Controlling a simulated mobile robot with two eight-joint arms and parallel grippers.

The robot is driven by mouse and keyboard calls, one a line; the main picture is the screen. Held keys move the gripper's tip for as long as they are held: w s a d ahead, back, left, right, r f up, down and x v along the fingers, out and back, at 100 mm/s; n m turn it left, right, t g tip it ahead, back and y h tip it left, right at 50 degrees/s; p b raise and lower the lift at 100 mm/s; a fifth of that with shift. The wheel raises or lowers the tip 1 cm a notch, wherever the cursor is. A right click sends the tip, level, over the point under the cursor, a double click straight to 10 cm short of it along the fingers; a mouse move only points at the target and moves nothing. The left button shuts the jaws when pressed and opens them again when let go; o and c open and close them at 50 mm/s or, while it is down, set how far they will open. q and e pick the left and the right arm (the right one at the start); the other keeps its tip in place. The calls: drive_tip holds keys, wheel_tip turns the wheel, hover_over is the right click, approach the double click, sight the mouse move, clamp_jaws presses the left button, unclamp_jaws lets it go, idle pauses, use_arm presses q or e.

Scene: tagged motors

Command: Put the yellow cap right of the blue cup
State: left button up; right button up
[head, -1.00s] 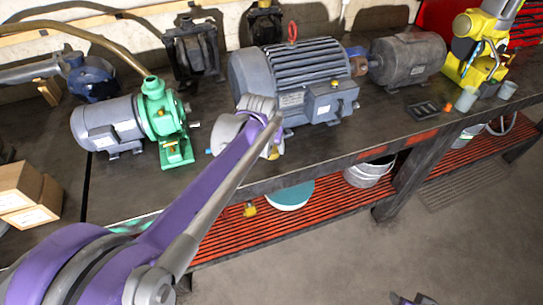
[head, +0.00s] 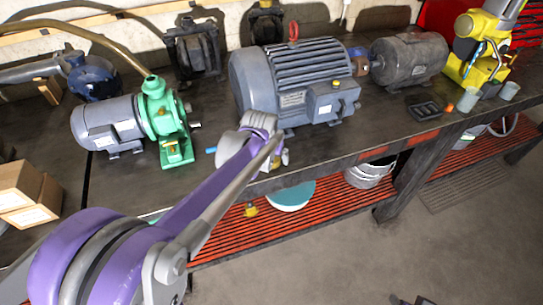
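The purple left arm reaches over the bench front, and its wrist (head: 258,128) is in front of the large grey motor. The fingers are hidden behind the wrist, so I cannot tell whether they are open. A small yellowish bit (head: 285,157) shows just right of the wrist, too small to identify. A small blue piece (head: 211,150) shows just left of the wrist; I cannot tell if it is a cup. A small yellow object (head: 250,210), possibly a cap, is on the red lower shelf. Part of what may be my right gripper (head: 412,300) shows at the bottom edge.
The large grey motor (head: 300,80), a green-and-grey pump (head: 165,120) and a dark motor (head: 408,60) stand on the bench. Small greyish cups (head: 468,100) and a black tray (head: 423,107) are at the right. Cardboard boxes (head: 28,195) sit at the left.

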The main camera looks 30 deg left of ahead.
use_arm(q)
drive_tip(key=shift+r, duration=0.25)
drive_tip(key=a+p+v, duration=0.1)
drive_tip(key=v, duration=1)
drive_tip(key=s+d+f+m, duration=0.1)
drive_tip(key=s+d+f, duration=0.4)
drive_tip(key=s, duration=0.3)
drive_tip(key=s+d+f+m+t+h, duration=0.1)
drive_tip(key=s+d+f, duration=0.4)
drive_tip(key=s, duration=0.3)
drive_tip(key=shift+s+d+f, duration=0.2)
drive_tip(key=shift+d+f, duration=0.1)
